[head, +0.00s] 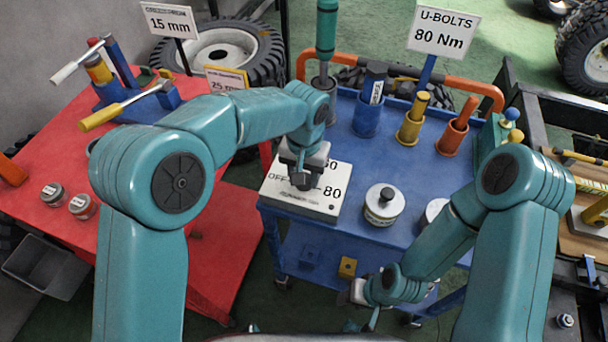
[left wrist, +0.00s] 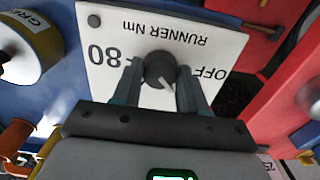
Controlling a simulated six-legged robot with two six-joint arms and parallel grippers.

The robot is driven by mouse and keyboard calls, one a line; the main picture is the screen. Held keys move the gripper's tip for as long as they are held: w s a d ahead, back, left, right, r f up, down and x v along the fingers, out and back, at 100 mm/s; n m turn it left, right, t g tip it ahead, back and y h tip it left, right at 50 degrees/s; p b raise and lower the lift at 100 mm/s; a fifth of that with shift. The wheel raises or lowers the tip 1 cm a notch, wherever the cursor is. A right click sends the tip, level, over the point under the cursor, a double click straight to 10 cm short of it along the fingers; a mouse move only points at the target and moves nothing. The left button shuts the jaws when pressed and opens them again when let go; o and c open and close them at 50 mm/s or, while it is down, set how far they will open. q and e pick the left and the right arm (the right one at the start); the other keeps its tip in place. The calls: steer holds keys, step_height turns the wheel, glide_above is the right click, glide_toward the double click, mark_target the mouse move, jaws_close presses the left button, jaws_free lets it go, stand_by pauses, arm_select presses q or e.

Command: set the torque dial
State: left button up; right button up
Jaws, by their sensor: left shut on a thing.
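The torque dial is a dark round knob (left wrist: 160,68) on a white box (head: 300,205) at the front left of the blue cart. The face reads OFF at left and 80 at right in the head view, with a partly covered number above. My left gripper (head: 303,178) is over the box; its fingers (left wrist: 158,92) are shut on the knob from both sides. In the left wrist view the face is upside down. The knob's white line points down and slightly right there, between OFF and the fingers, not at 80. My right gripper (head: 358,292) hangs low before the cart; its jaws are unclear.
A sign (head: 441,33) reads U-BOLTS 80 Nm. Silver canister (head: 384,205), blue, yellow and orange holders with tools stand on the blue cart (head: 345,235). A red table (head: 60,150) with tools is at left.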

arm_select(q)
steer(key=n, duration=0.4)
steer(key=shift+w+d+r+n+b, duration=0.1)
steer(key=shift+w+r+n+b, duration=0.1)
steer(key=shift+n+b, duration=0.15)
steer(key=n, duration=0.4)
steer(key=shift+b, duration=0.35)
steer(key=shift+n, duration=0.25)
steer(key=o, duration=1.1)
steer(key=shift+f, duration=0.1)
steer(key=shift+c, duration=0.2)
steer(key=shift+s, duration=0.1)
step_height(320, 180, up, 16)
steer(key=p, duration=0.2)
steer(key=shift+r, duration=0.2)
steer(key=shift+s, duration=0.1)
